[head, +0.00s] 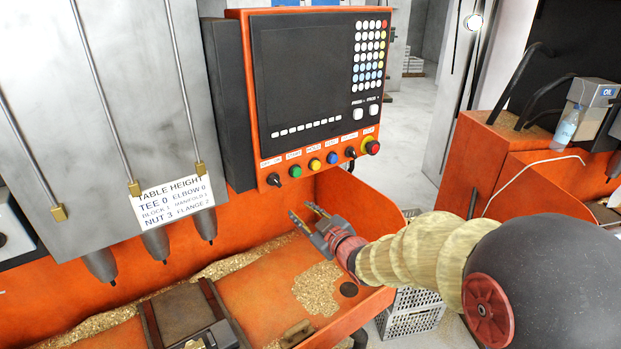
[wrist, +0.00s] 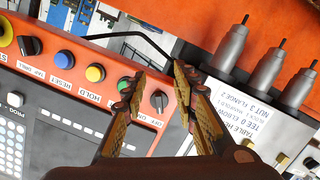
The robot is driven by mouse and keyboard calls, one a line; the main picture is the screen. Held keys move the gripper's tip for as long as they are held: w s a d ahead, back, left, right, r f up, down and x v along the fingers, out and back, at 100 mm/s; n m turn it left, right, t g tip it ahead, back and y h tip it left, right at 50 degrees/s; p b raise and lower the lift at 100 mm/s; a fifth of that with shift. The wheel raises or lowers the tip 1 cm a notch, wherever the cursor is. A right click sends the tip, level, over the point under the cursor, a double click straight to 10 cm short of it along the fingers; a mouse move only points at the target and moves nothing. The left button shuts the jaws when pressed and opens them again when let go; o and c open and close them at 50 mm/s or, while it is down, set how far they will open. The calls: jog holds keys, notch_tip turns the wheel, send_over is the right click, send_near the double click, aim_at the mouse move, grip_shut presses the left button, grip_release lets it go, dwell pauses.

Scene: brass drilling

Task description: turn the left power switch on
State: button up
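The left power switch (head: 273,180) is a black rotary knob at the left end of the control panel's lower strip. In the wrist view, where the panel appears upside down, the switch (wrist: 159,101) has an OFF and ON label beside it. I cannot tell for sure which way it points. My gripper (head: 301,210) is in front of and below the panel in the head view, to the lower right of the switch. In the wrist view my gripper (wrist: 157,75) is open and empty, and the switch appears between its fingers. I see no contact.
Green, yellow and blue buttons, a second black knob (head: 350,153) and a red stop button (head: 372,147) line the same strip. Drill spindles (head: 155,243) hang at left beside a paper sign (head: 172,204). Below is an orange tray (head: 255,293) with brass chips.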

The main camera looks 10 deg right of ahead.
jog(key=n+t+y, duration=0.1)
jog(key=n+y, duration=0.1)
send_near(279, 184)
jog(key=w, duration=0.1)
jog(key=a, duration=0.1)
jog(key=shift+p+x, duration=1.1)
jog(key=shift+x, duration=2.85)
jog(key=shift+d, duration=0.15)
jog(key=shift+c, duration=0.8)
grip_shut()
